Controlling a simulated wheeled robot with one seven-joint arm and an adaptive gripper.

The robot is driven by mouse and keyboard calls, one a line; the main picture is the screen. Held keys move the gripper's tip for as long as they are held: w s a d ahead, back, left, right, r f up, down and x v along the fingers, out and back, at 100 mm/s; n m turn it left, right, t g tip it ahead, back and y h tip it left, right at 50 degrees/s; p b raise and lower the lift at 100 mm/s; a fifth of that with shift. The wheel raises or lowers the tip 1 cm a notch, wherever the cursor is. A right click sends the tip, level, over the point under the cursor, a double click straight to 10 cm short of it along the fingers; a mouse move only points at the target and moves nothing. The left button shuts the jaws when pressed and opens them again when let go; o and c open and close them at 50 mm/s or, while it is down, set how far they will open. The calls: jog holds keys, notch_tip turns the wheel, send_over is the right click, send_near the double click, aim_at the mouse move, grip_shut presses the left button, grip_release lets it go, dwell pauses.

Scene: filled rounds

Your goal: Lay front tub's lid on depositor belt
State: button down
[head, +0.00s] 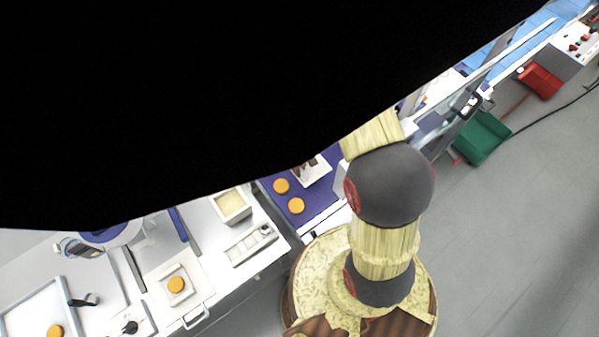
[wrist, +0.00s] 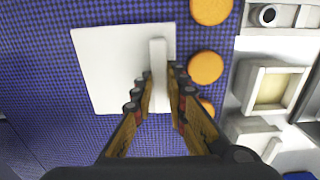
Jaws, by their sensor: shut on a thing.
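A white square lid (wrist: 105,70) with a raised bar handle shows in the wrist view over the blue depositor belt (wrist: 40,60). My gripper (wrist: 160,80) is shut on the bar handle, with a finger on each side of it. Whether the lid touches the belt is hard to tell. In the head view the belt (head: 309,213) shows only in part, because a large black area hides much of the scene. A square open tub (wrist: 258,77) with cream filling stands right of the belt; the same tub (head: 246,214) shows in the head view.
Several orange rounds lie on the belt, one (wrist: 205,67) just right of the lid. A white scale-like unit with one round (head: 176,285) on it stands on the counter. Green (head: 482,137) and red (head: 540,80) bins are on the floor at right.

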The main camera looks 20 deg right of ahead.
jog(key=shift+w+d+f+b, duration=0.3)
jog(key=shift+w+f, duration=0.2)
jog(key=shift+f, duration=0.3)
jog(key=shift+w+d+f+b, duration=0.15)
jog(key=shift+f+b, duration=0.55)
jog(key=shift+f, duration=0.9)
jog(key=shift+f, duration=0.25)
jog(key=c, duration=1.9)
grip_release()
jog(key=shift+r, duration=0.1)
jog(key=shift+o, duration=0.7)
jog(key=shift+r, duration=0.1)
